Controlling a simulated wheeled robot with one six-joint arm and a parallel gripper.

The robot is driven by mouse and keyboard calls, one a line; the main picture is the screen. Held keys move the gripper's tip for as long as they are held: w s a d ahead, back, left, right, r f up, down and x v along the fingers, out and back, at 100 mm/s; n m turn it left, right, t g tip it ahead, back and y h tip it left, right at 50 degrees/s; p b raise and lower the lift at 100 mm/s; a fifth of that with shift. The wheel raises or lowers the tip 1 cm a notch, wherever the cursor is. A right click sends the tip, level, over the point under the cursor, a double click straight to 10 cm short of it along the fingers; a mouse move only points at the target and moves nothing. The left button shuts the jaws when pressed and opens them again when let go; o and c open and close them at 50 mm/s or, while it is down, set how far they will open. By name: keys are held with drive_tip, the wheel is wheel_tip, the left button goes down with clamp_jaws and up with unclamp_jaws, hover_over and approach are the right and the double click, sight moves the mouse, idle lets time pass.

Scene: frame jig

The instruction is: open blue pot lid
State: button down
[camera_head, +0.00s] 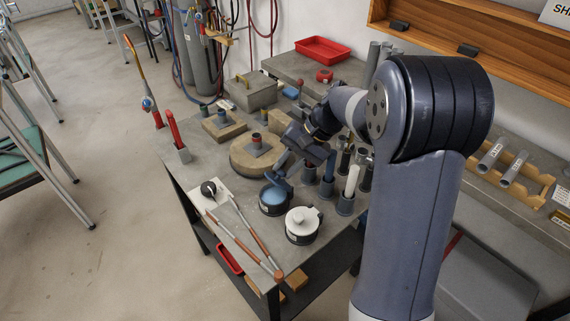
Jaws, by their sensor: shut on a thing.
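The blue pot (274,203) is a dark round pot on the workbench, with a light blue round face showing at its top. My gripper (287,163) reaches down from the upper right, just above and behind the pot. It is shut on a small blue-grey part (281,174) that rises from the pot's back edge, which appears to belong to the lid. The fingertips are small and partly hidden. I cannot tell whether the lid is lifted or still seated.
A white-lidded pot (302,222) stands close at the front right. Grey holders with upright tubes (345,203) crowd the right side. Long rods (252,232) lie along the front left.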

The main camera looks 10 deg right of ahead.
idle(0.3)
drive_tip(key=c, duration=1.2)
unclamp_jaws()
drive_tip(key=shift+c, duration=0.2)
drive_tip(key=v, duration=1)
drive_tip(key=shift+d+r, duration=0.25)
drive_tip(key=shift+r, duration=0.05)
drive_tip(key=x, duration=1)
drive_tip(key=shift+a+f, duration=0.25)
drive_tip(key=shift+f, duration=0.05)
drive_tip(key=shift+s+a, duration=0.15)
